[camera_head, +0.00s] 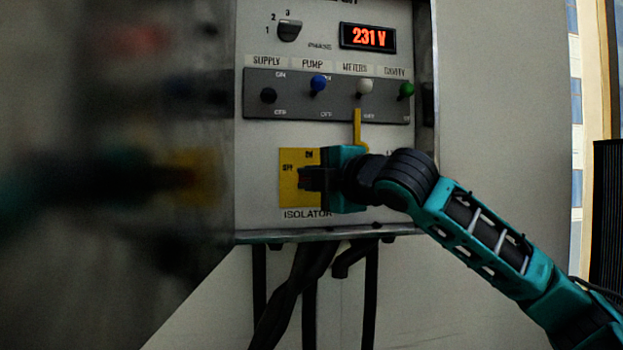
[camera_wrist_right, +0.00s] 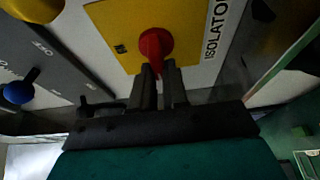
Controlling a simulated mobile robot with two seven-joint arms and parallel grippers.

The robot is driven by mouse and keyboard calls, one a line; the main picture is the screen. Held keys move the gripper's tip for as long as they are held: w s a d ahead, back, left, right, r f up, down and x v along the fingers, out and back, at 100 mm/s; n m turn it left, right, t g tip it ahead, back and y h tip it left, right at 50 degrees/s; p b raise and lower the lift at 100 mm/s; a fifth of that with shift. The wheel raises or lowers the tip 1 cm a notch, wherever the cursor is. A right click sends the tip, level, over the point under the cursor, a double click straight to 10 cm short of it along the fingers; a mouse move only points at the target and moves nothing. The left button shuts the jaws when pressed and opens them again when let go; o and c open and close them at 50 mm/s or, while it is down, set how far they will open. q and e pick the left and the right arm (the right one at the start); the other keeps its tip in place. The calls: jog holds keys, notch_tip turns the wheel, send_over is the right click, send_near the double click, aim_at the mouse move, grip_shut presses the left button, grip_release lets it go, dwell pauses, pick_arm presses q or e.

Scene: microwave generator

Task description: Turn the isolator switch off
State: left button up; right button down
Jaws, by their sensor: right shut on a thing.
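The isolator switch is a red rotary handle (camera_wrist_right: 152,46) on a yellow plate (camera_head: 288,180) marked OFF and ON, above the ISOLATOR label. My right gripper (camera_head: 308,180) is at the plate, and its fingers hide the red handle in the head view. In the right wrist view the two fingers (camera_wrist_right: 160,82) are close together at the lower end of the red handle, shut on it. The handle's exact angle against the ON and OFF marks is hard to tell. My left gripper is not in view.
Above the isolator is a dark strip of toggles (camera_head: 290,95) labelled SUPPLY, PUMP, METERS and CAVITY. A yellow bar (camera_head: 357,128) hangs below the METERS toggle. A red display (camera_head: 368,38) reads 231 V. Black cables (camera_head: 300,285) hang below the panel.

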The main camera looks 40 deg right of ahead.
jog(key=c, duration=1.1)
grip_release()
jog(key=shift+c, duration=0.2)
jog(key=s+a+b, duration=0.1)
jog(key=s+b, duration=0.5)
jog(key=s, duration=0.7)
jog(key=shift+a, duration=0.25)
jog(key=shift+w, duration=0.15)
